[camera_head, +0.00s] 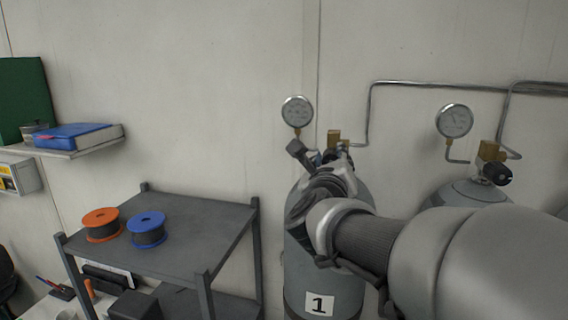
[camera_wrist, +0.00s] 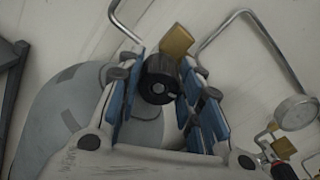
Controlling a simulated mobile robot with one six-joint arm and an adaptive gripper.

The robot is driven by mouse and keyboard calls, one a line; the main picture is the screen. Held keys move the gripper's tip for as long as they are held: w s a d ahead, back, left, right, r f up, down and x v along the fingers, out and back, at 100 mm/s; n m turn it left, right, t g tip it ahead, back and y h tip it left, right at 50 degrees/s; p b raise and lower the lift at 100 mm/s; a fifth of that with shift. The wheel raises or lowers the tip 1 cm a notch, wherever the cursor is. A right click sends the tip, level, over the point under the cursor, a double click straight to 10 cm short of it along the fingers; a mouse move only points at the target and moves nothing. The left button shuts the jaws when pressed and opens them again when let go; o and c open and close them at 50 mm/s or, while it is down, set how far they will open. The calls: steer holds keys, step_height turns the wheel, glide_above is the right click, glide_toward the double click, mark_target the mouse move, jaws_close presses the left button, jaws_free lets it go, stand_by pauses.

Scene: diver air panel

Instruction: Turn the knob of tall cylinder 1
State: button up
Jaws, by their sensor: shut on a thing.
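Tall cylinder 1 (camera_head: 296,262) is grey, with a white label bearing a 1, and stands upright against the wall. In the wrist view its grey shoulder (camera_wrist: 62,115) fills the left. Its black knob (camera_wrist: 158,85) sits in front of a brass valve (camera_wrist: 176,42), which also shows in the head view (camera_head: 334,138). My gripper (camera_wrist: 160,95) has its blue-padded fingers on both sides of the knob, shut on it. In the head view my arm and gripper (camera_head: 318,158) hide most of the cylinder's top and the knob.
A gauge (camera_head: 297,112) is above cylinder 1. A second cylinder (camera_head: 465,193) with a black knob (camera_head: 497,173) and gauge (camera_head: 454,121) stands right. Metal pipes (camera_head: 430,84) run along the wall. A grey shelf (camera_head: 170,215) with orange and blue spools is left.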

steer(key=n, duration=0.3)
steer(key=shift+n, duration=0.3)
steer(key=n+p, duration=0.1)
steer(key=n, duration=0.2)
steer(key=shift+r+n, duration=0.1)
steer(key=shift+n, duration=0.2)
steer(key=n+p, duration=0.1)
steer(key=n, duration=0.2)
steer(key=n+p, duration=0.1)
steer(key=n, duration=0.3)
steer(key=shift+p, duration=0.35)
steer(key=n+p, duration=0.1)
steer(key=n, duration=0.2)
steer(key=shift+g+h+p, duration=0.3)
steer(key=shift+h, duration=0.1)
steer(key=n+p, duration=0.1)
steer(key=n, duration=0.3)
steer(key=shift+a+p, duration=0.1)
steer(key=shift+p, duration=0.2)
steer(key=n+p, duration=0.2)
steer(key=n, duration=0.4)
steer(key=shift+p, duration=0.3)
steer(key=shift+n, duration=0.3)
